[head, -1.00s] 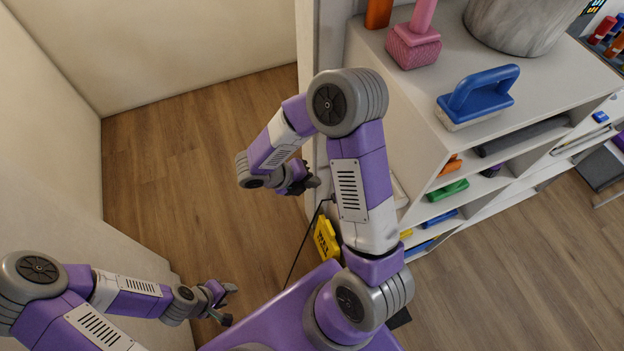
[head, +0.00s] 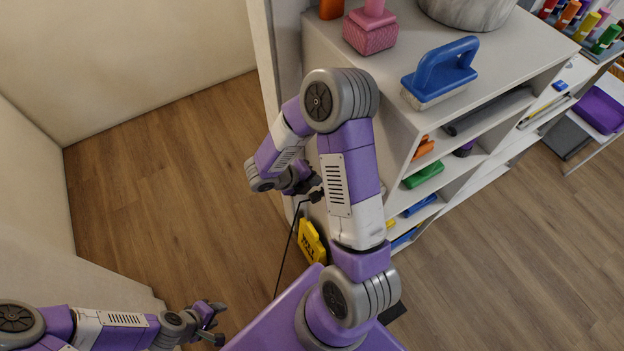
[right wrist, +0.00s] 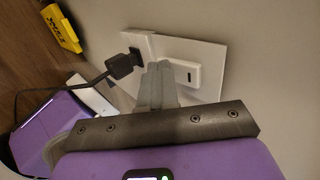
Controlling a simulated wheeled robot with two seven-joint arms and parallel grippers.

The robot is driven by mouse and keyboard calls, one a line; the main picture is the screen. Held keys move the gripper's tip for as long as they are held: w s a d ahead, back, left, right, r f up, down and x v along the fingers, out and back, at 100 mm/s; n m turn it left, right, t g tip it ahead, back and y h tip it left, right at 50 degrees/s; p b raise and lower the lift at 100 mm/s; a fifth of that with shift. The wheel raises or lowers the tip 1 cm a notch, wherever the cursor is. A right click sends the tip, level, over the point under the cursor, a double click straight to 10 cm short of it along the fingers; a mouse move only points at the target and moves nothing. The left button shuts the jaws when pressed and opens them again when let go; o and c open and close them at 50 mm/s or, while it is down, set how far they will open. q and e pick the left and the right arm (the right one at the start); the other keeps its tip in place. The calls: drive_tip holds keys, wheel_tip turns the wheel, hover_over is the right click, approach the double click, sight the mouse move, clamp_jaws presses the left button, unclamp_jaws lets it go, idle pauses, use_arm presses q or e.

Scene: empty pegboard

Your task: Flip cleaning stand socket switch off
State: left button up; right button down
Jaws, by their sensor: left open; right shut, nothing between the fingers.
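In the right wrist view, a white socket plate (right wrist: 207,52) is on the pale wall, with a black plug (right wrist: 122,66) in it and a white rocker switch (right wrist: 190,75) beside the plug. My right gripper (right wrist: 158,78) is shut and empty, its fingertips in front of the plate, between the plug and the switch. They overlap the switch's near side; I cannot tell if they touch it. In the head view, my right gripper (head: 308,182) is by the shelf unit's end and the socket cannot be made out. My left gripper (head: 216,322) is open and empty at lower left.
A black cable (head: 289,245) hangs from the plug, near a yellow sign (head: 312,242). The shelf unit (head: 395,128) stands right of my right arm, with a blue brush (head: 440,72) on top. The wooden floor (head: 160,190) at left is clear.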

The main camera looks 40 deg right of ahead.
drive_tip(key=shift+f, duration=0.1)
drive_tip(key=shift+d+f+h, duration=0.1)
drive_tip(key=shift+d+h, duration=0.05)
drive_tip(key=shift+h, duration=0.15)
drive_tip(key=shift+r+p, duration=0.85)
drive_tip(key=shift+r, duration=0.1)
drive_tip(key=a+f+p+v, duration=0.1)
drive_tip(key=p+v, duration=0.2)
drive_tip(key=v, duration=1)
drive_tip(key=shift+w+a+p, duration=0.2)
drive_tip(key=shift+p, duration=0.15)
